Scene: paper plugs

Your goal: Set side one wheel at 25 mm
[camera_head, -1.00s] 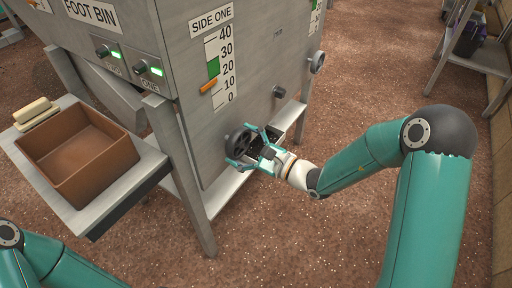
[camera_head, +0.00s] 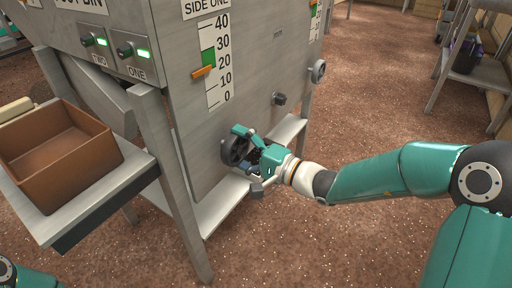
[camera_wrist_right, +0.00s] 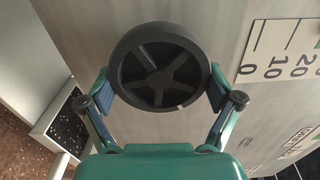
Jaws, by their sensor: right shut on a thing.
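The side one wheel (camera_head: 236,149) is a dark spoked handwheel low on the grey metal panel. My right gripper (camera_head: 247,152) is shut on its rim; in the right wrist view the wheel (camera_wrist_right: 160,65) sits between the two fingers, one at each side. Above it is the white SIDE ONE scale (camera_head: 216,84), marked 0 to 40, with a green band (camera_head: 208,59). The orange pointer (camera_head: 202,71) is at the band's lower end, near 20; the exact reading is too small to tell. My left gripper is out of view.
A brown bin (camera_head: 60,160) stands on a metal shelf at the left. Two knobs with green lights, TWO (camera_head: 88,40) and ONE (camera_head: 125,51), are at the upper left. A small dark knob (camera_head: 279,98) sits right of the wheel. Open floor lies in front.

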